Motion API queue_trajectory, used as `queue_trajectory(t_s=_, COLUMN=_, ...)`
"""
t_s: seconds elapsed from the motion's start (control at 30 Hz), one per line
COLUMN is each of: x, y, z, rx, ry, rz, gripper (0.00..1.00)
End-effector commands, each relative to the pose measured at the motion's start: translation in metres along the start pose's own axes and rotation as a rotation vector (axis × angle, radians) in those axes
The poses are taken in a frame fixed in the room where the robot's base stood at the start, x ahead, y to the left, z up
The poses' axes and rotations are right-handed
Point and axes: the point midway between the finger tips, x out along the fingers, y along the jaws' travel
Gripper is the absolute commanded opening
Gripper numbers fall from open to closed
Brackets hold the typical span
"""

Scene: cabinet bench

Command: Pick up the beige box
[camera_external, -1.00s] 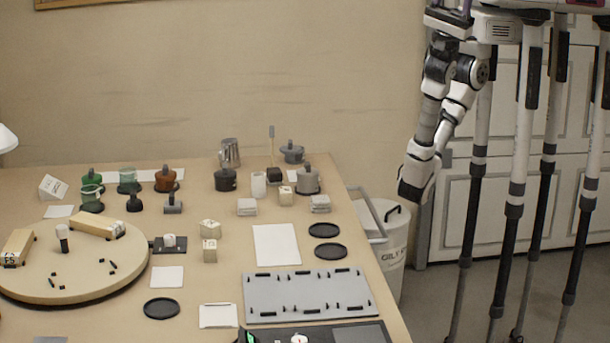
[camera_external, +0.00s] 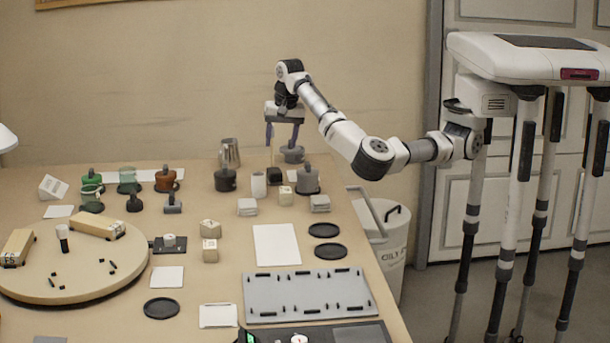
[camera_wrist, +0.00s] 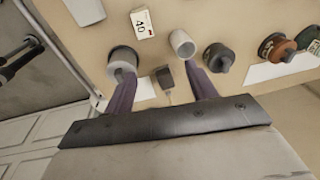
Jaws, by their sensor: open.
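Several small beige boxes stand on the table, and I cannot tell which one is meant. One beige box (camera_external: 286,195) is between a white cylinder (camera_external: 258,184) and a grey lidded pot (camera_external: 308,180); a box marked 40 (camera_wrist: 142,23) in the wrist view looks like the same one. Two more beige boxes, one behind (camera_external: 210,228) and one in front (camera_external: 210,250), stand mid-table. Longer beige boxes lie on the round board, at its back (camera_external: 97,225) and left (camera_external: 17,248). My gripper (camera_external: 282,138) is open and empty, fingers down above the table's back edge; it also shows in the wrist view (camera_wrist: 160,73).
A bin (camera_external: 390,235) stands beside the table. White paper (camera_external: 277,245) lies clear mid-table.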

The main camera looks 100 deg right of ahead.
Motion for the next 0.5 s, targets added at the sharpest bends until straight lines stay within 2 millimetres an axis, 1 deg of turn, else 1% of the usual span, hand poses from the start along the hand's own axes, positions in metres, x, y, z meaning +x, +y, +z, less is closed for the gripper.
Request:
queue_trajectory(t_s=0.03, x=0.011, y=0.005, z=0.010, rx=0.003, ry=-0.056, rz=0.044, gripper=0.56)
queue_trajectory(t_s=0.13, x=0.018, y=0.012, z=0.021, rx=0.010, ry=-0.116, rz=0.103, gripper=0.56)
queue_trajectory(t_s=0.27, x=0.033, y=0.016, z=0.025, rx=0.012, ry=-0.132, rz=0.121, gripper=0.56)
queue_trajectory(t_s=0.5, x=0.079, y=0.021, z=0.031, rx=0.012, ry=-0.129, rz=0.117, gripper=0.56)
